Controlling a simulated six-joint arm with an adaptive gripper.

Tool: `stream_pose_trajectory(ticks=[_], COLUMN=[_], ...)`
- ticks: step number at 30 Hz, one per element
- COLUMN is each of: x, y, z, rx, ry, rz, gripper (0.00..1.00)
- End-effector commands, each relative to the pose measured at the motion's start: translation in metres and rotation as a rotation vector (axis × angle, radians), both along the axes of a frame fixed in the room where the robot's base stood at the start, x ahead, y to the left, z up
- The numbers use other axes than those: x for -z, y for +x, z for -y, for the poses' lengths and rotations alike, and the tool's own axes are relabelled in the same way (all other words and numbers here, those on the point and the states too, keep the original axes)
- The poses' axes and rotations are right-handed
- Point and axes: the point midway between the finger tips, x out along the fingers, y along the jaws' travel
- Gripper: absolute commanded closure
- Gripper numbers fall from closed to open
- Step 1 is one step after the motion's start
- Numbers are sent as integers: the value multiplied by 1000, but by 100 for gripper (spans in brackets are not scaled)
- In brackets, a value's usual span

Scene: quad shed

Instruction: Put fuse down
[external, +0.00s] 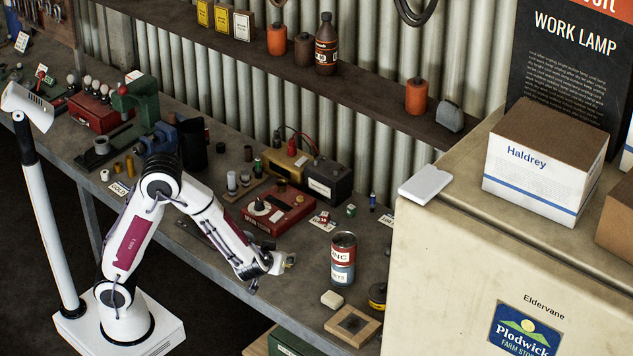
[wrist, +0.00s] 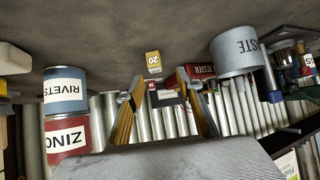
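In the wrist view, which looks upside down, a small yellow block marked 20 (wrist: 153,58), seemingly the fuse, is at the bench surface. It lies just beyond my gripper's tips (wrist: 160,75), within the span between them. The two striped fingers stand apart with clear gaps, and nothing is seen pinched. In the external view my gripper (external: 288,260) hangs low over the bench, left of the stacked tins; I cannot make out the yellow block there. A red fuse-like piece on a card (external: 324,218), a green one (external: 351,210) and a blue one (external: 372,202) stand farther back.
The ZINC tin (external: 343,244) stands on the RIVETS tin (external: 342,272). The red tester (external: 278,208) and a dark battery box (external: 327,180) are behind my gripper. A white block (external: 332,299) and a wooden frame (external: 353,326) lie front right. Bench around the gripper is fairly bare.

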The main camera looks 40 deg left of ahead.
Motion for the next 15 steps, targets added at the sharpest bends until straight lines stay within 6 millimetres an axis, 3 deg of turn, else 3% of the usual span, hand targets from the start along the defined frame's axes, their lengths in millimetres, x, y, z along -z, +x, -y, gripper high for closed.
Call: stream_pose_trajectory(ticks=[15], x=[13], y=[10], z=[-1], rx=[0], ry=[2], rz=[-2], gripper=[64])
